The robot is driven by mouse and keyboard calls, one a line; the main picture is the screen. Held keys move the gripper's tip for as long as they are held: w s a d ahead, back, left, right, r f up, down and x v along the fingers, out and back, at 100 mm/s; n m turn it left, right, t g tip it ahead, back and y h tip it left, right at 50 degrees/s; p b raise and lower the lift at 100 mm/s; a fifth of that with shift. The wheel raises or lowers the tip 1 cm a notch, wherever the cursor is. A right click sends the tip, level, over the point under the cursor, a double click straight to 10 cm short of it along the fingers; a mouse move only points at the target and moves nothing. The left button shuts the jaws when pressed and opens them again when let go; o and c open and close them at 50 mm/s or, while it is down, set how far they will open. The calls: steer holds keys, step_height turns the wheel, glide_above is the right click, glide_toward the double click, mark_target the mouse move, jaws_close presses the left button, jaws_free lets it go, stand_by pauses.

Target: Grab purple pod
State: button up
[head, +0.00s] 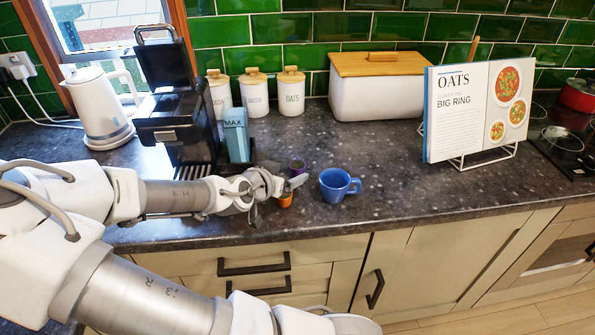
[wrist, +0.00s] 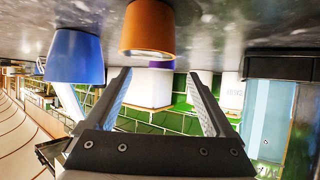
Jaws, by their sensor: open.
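The purple pod (head: 297,166) stands on the dark counter, left of the blue mug (head: 338,184) and beyond my gripper. The orange pod (head: 285,201) stands nearer the front edge, partly hidden by my gripper (head: 283,192). In the wrist view, which is upside down, the orange pod (wrist: 148,30) is large and in front of my open, empty gripper (wrist: 158,82). A small purple part of the purple pod (wrist: 162,64) shows past its rim; the rest is hidden. The blue mug (wrist: 75,55) is at the left there.
A black coffee machine (head: 175,120) with a blue water tank (head: 236,135) stands behind my arm. A white kettle (head: 102,105), canisters (head: 291,95), a bread bin (head: 378,95) and a cookbook (head: 475,110) line the back. The counter right of the mug is clear.

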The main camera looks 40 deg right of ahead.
mark_target(297, 165)
steer(key=shift+w+r+b+x, duration=0.1)
steer(key=shift+r+b+x, duration=0.1)
steer(key=shift+x, duration=0.65)
steer(key=shift+w+r+b+x, duration=0.1)
steer(key=shift+b+x, duration=0.15)
steer(key=shift+x, duration=0.65)
steer(key=shift+w+r+b+x, duration=0.1)
steer(key=shift+b+x, duration=0.1)
steer(key=shift+x, duration=0.65)
steer(key=shift+d, duration=0.15)
steer(key=shift+s, duration=0.1)
jaws_close()
